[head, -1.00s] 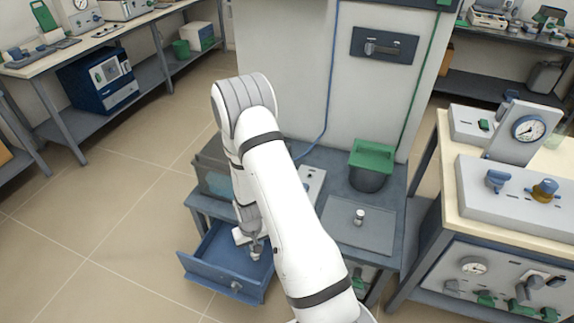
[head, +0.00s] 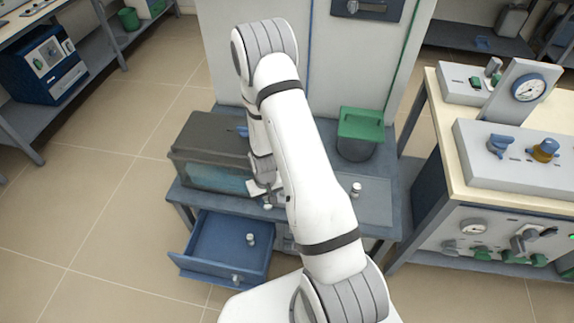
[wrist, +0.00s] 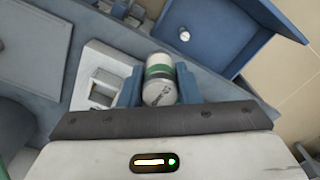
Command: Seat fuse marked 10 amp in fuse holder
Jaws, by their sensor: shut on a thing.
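My gripper (wrist: 158,88) is shut on a white cylindrical fuse (wrist: 159,66) with a green band. The fuse's dark marking is too small to read. In the wrist view a pale plate with a square socket, seemingly the fuse holder (wrist: 88,62), lies left of the held fuse and below it. The fuse is apart from the socket. In the head view my gripper (head: 264,190) is at the bench's front edge, above and behind the open drawer. My arm hides the holder there.
The blue drawer (head: 196,262) stands open with another white fuse (head: 250,239) in it. A further small white piece (head: 356,188) stands on a grey plate (head: 376,205). A glass-fronted box (head: 205,150) is at left, and a green-lidded pot (head: 360,133) at the bench's back.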

